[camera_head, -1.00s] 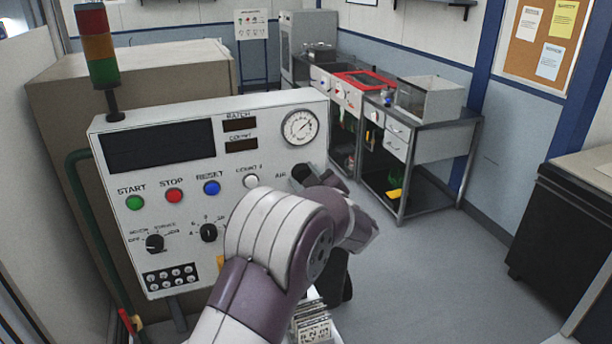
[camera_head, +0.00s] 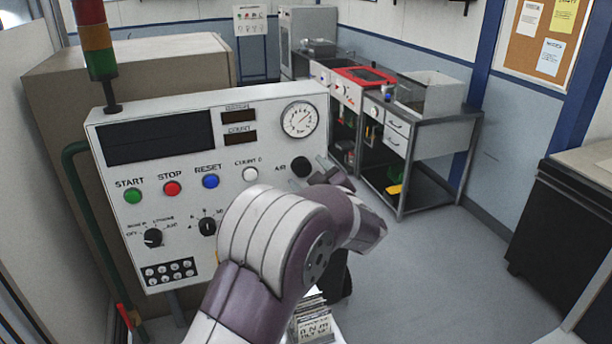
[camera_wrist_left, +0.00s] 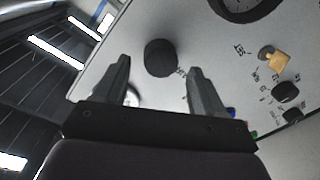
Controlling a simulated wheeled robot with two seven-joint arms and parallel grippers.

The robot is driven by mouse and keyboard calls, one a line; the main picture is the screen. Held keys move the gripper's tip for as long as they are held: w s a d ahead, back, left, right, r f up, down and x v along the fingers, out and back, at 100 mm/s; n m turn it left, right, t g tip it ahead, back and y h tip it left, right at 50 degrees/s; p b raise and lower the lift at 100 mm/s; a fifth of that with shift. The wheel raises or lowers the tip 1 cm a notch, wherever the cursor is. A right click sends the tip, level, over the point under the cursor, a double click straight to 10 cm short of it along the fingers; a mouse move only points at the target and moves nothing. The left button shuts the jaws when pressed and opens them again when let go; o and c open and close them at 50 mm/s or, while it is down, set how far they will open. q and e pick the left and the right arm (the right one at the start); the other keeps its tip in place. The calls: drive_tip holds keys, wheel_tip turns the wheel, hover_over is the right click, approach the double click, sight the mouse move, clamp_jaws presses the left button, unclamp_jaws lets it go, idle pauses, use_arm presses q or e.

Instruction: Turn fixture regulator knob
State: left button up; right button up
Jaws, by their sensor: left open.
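The AIR knob (camera_head: 301,167), a round black regulator knob, sits at the right side of the white control panel (camera_head: 140,240), below the gauge (camera_head: 300,120). In the left wrist view the black knob (camera_wrist_left: 160,57) shows between my two fingertips, with space on either side. My left gripper (camera_head: 324,171) is open and empty, just right of the knob in the head view, partly hidden by my own wrist. The fingers (camera_wrist_left: 159,70) point at the panel face; whether they reach around the knob I cannot tell. My right gripper is out of view.
The panel also has green, red, blue and white buttons, two selector knobs (camera_head: 207,226) and a signal tower (camera_head: 95,45). A yellow tag-like part (camera_wrist_left: 278,60) shows in the wrist view. A workbench (camera_head: 430,130) stands behind. The floor to the right is clear.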

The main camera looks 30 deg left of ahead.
use_arm(q)
drive_tip(key=b+v, duration=0.3)
drive_tip(key=v, duration=0.7)
drive_tip(key=shift+d, duration=0.2)
drive_tip(key=shift+s, duration=0.15)
